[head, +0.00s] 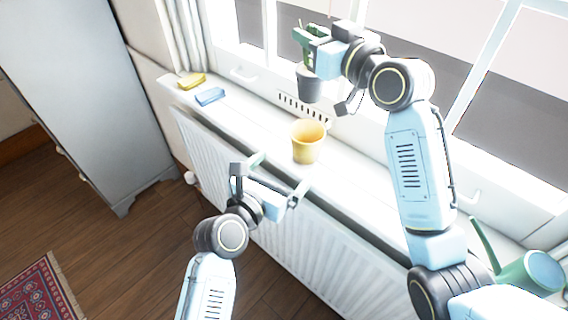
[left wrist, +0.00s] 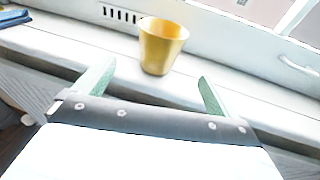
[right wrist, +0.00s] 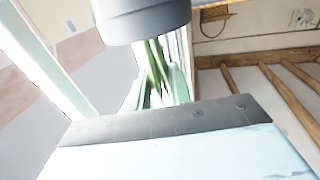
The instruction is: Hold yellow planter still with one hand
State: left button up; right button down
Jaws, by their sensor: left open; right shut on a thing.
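The yellow planter (head: 306,147) stands upright and looks empty on the white windowsill; it also shows in the left wrist view (left wrist: 162,50). My left gripper (head: 281,174) is open and empty at the sill's front edge, on the near side of the planter. Its green fingers point toward the planter, one to each side, apart from it. My right gripper (head: 306,37) is shut on a green plant with a grey pot-shaped base (head: 309,87), held up near the window. In the right wrist view the base (right wrist: 145,18) and green leaves (right wrist: 155,68) show. The exact grip point is partly hidden.
A yellow item (head: 192,80) and a blue item (head: 210,96) lie at the sill's left end. A white radiator (head: 300,235) is below the sill. The sill right of the planter is clear.

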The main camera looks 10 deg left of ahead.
aim_at(312, 134)
pick_arm(q)
jog(key=x, duration=1.2)
jog(key=shift+r, duration=0.25)
jog(key=shift+c, duration=0.4)
jog(key=c, duration=1)
jog(key=shift+c, duration=0.3)
